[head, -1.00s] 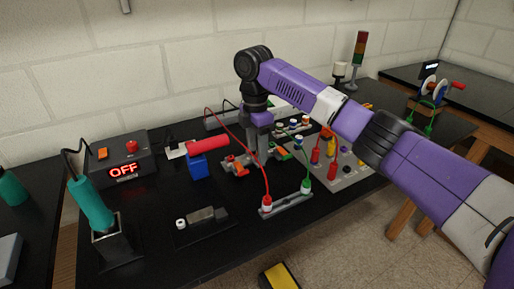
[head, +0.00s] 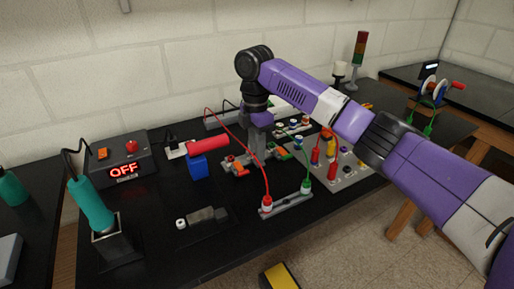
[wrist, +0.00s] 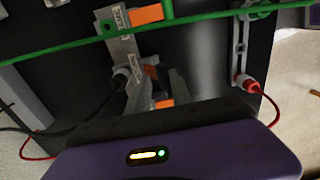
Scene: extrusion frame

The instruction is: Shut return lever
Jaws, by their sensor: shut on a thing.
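Grey lever connectors with orange levers stand in the middle of the bench. The label is too blurred to read. My gripper (head: 260,152) points down among the connectors in the head view. In the wrist view its dark fingers (wrist: 166,92) are shut on the low orange piece, apparently a lever. The exact contact is partly hidden, and I cannot tell which lever is the return one.
A green lead (wrist: 85,46) crosses the wrist view above the fingers. A red lead (head: 242,138) arcs beside my gripper to a terminal strip (head: 287,205). A blue switch with a red handle (head: 208,146) stands left. The power box (head: 124,165) reads OFF.

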